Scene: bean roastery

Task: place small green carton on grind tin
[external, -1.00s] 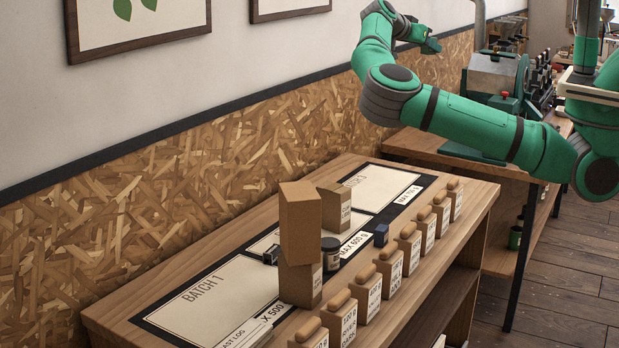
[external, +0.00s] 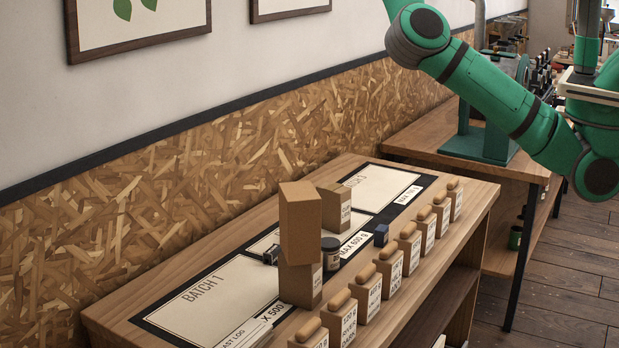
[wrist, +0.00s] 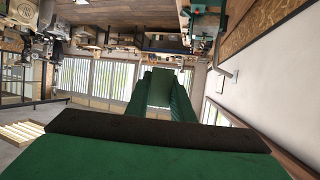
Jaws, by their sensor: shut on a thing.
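My gripper (wrist: 160,78) shows in the wrist view, its green fingers reaching away past the wide green hand. In the external view my arm runs out of the top of the picture, so gripper and carton are hidden there. A small round dark tin with a black lid (external: 331,245), likely the grind tin, stands on the wooden bench (external: 120,318), right of stacked brown boxes.
The tall brown stack (external: 300,225) and another brown box (external: 335,208) crowd the tin. A row of labelled blocks (external: 390,268) lines the front edge. The Batch 1 panel (external: 215,300) is mostly clear.

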